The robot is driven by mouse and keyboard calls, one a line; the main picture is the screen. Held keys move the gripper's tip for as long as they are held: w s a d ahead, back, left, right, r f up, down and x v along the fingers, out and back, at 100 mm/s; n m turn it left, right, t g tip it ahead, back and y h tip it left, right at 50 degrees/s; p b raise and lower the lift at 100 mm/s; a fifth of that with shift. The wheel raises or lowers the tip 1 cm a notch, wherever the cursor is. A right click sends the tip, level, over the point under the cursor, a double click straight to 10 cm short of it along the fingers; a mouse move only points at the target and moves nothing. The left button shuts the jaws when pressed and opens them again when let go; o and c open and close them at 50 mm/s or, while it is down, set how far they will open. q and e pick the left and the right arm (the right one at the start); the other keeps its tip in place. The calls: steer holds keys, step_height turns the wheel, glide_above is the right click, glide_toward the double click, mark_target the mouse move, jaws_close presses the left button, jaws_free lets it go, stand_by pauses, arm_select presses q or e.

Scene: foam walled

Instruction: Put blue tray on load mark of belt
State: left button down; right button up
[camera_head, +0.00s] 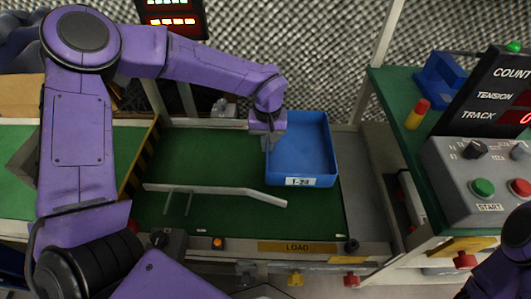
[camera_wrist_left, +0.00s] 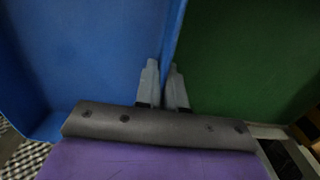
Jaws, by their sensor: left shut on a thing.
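The blue tray (camera_head: 301,150) is at the right end of the green belt (camera_head: 210,215) in the head view, with a white label reading about "T-20" on its near wall. My left gripper (camera_head: 267,142) is shut on the tray's left wall. In the left wrist view, the gripper's fingers (camera_wrist_left: 162,85) straddle the blue tray wall (camera_wrist_left: 85,60), with green belt on the other side. Whether the tray touches the belt is hard to tell. The yellow LOAD mark (camera_head: 297,247) is on the belt's near edge, below the tray in the picture. My right gripper is out of view.
A grey guide rail (camera_head: 215,189) crosses the belt left of the tray. A control box (camera_head: 482,180) with green and red buttons stands on the right bench, beside a counter display (camera_head: 500,95). A grey plate (camera_head: 378,190) lies right of the belt.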

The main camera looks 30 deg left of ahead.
arm_select(q)
steer(key=shift+w+a+f, duration=0.1)
steer(key=shift+a+f, duration=0.1)
steer(key=shift+f, duration=0.1)
steer(key=f+b, duration=0.1)
steer(key=f, duration=0.2)
steer(key=shift+a+f+b, duration=0.2)
steer(key=shift+f+b, duration=0.1)
steer(key=shift+b, duration=0.05)
steer(key=shift+r, duration=0.15)
steer(key=c, duration=1.2)
jaws_free()
steer(key=shift+f, duration=0.2)
steer(key=shift+c, duration=0.2)
step_height(320, 180, up, 12)
steer(key=p, duration=0.4)
steer(key=shift+r+p, duration=0.15)
steer(key=shift+p, duration=0.2)
